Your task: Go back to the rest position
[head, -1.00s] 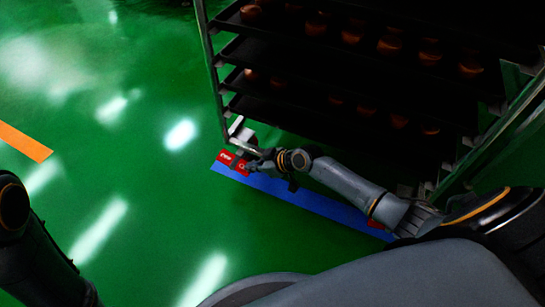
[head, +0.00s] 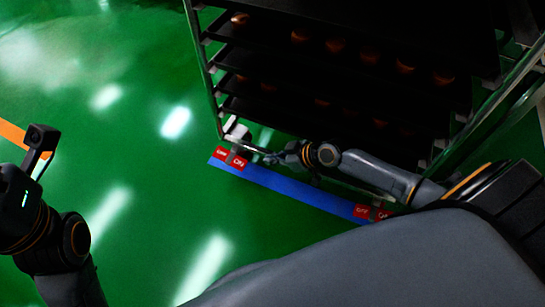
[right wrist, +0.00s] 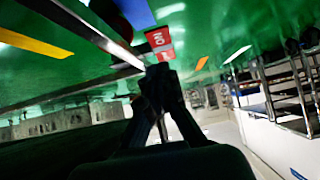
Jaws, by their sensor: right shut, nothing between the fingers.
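My right gripper (head: 268,158) is at the lower left corner of the dark tray rack (head: 207,75) in the head view, just above the blue floor strip. In the right wrist view its fingers (right wrist: 160,75) are together with nothing between them. It looks close to the rack's lower frame; I cannot tell whether it touches. My left arm (head: 40,225) is at the left edge of the head view, over open floor, with its wrist camera raised. Its fingers are outside the picture.
The rack holds several dark trays with brown round pieces (head: 335,46). A blue floor strip (head: 290,188) with red labels (head: 238,162) runs along its front. Green floor (head: 130,150) is clear to the left, with an orange line (head: 12,135) there.

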